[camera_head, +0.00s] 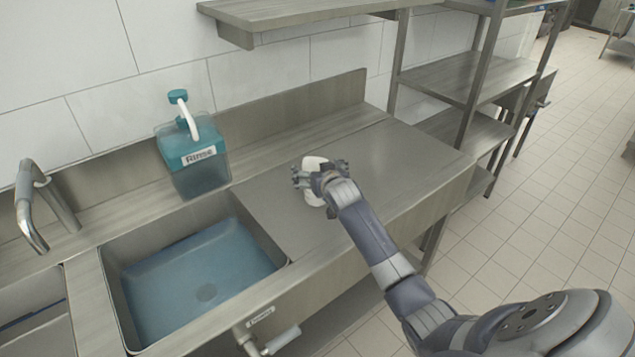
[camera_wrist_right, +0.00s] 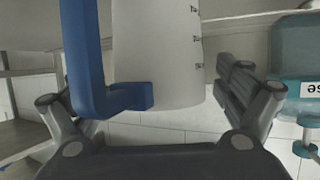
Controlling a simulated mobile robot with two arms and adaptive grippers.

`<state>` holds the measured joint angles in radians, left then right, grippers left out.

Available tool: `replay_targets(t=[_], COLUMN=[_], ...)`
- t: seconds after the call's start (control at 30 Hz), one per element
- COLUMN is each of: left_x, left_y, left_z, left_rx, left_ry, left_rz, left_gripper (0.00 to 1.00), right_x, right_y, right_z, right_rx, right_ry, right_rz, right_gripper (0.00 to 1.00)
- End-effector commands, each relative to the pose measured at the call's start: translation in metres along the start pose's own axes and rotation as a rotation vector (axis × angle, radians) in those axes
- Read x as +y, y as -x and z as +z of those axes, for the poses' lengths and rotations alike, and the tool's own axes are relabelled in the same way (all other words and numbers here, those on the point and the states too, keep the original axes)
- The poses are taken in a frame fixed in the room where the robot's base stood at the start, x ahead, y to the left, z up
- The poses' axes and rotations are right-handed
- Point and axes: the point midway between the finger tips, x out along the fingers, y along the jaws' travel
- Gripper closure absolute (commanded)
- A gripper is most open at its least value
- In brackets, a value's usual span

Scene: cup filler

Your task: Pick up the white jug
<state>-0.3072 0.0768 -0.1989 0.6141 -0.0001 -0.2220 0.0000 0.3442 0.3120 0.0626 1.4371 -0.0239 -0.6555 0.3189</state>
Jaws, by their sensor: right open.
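The white jug (camera_head: 314,194) stands on the steel counter right of the sink basin, partly hidden behind my right gripper (camera_head: 318,176). In the right wrist view the jug (camera_wrist_right: 165,55) has dark measuring marks and a blue handle (camera_wrist_right: 88,60). My right gripper (camera_wrist_right: 160,105) is open there, with the jug body and handle between its fingers. A gap shows between the jug and the right-hand finger; I cannot tell whether the other finger touches the handle. My left gripper is not in view.
A teal rinse dispenser (camera_head: 192,160) stands behind the sink basin (camera_head: 122,300), which holds bluish water. A tap (camera_head: 30,205) is at the left. A wall shelf (camera_head: 290,12) hangs above, and a shelf rack (camera_head: 470,75) stands right. The counter (camera_head: 400,160) right of the jug is clear.

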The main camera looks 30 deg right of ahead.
Motion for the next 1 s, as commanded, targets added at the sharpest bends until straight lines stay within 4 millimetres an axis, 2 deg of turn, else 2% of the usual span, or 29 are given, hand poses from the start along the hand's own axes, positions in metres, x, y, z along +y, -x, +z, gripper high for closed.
replay_targets(t=[0.1,0.3,0.77,0.93,1.0], left_x=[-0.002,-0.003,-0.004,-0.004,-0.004], left_y=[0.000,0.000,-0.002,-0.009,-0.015], left_z=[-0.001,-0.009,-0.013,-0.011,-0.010], left_rx=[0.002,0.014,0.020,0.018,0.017], left_ry=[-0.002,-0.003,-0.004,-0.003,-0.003], left_rz=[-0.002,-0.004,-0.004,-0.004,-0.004], left_gripper=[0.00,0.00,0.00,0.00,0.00], right_x=[0.000,0.000,0.000,0.000,0.000], right_y=[0.000,0.000,0.002,0.008,0.013], right_z=[0.000,0.001,-0.003,-0.020,-0.034], right_rx=[0.000,-0.001,0.000,0.005,0.008], right_ry=[0.000,0.000,0.000,0.001,0.000], right_rz=[0.000,0.000,0.000,0.000,-0.001], right_gripper=[0.09,0.54,0.55,0.55,0.55])
